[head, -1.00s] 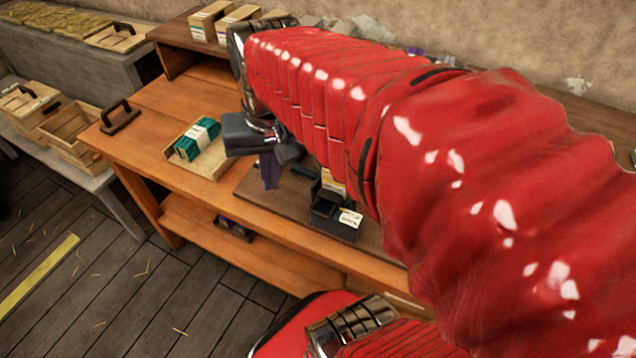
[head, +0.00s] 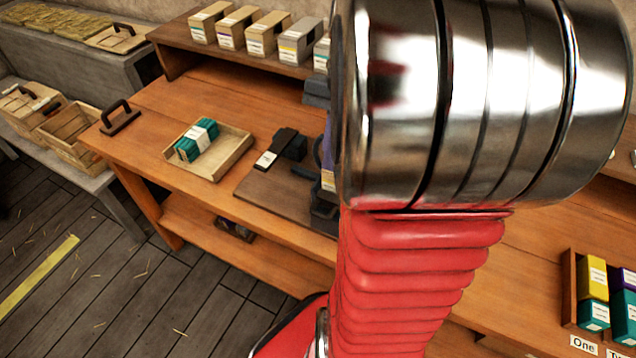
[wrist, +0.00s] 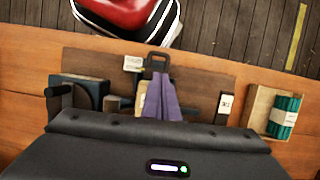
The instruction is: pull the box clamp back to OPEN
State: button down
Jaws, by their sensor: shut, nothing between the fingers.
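The press stands on a dark board (wrist: 205,88) on the wooden bench. In the wrist view, a black looped handle (wrist: 157,60) with a pale label (wrist: 133,63) beside it is at the board's front edge; it looks like the box clamp, but I cannot read the label. A cream box (wrist: 140,97) shows partly behind my fingers. My gripper (wrist: 160,85) is shut and empty, its purple fingers overlapping the handle's near side in the picture; contact cannot be told. In the head view my arm hides most of the press and the gripper.
A black handwheel unit (wrist: 70,95) is at the board's left in the wrist view. A dark labelled part (head: 286,146) is at its other end. A wooden tray (head: 232,158) holds a teal bundle (head: 197,140). Several cartons (head: 283,38) line the shelf behind. A rack (head: 568,290) stands right.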

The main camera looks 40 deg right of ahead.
send_near(326, 206)
jog(key=a+f, duration=0.2)
jog(key=f, duration=0.1)
jog(key=s+a+f, duration=0.1)
jog(key=f, duration=0.1)
jog(key=shift+a, duration=0.3)
jog(key=shift+r, duration=0.1)
dwell(0.4)
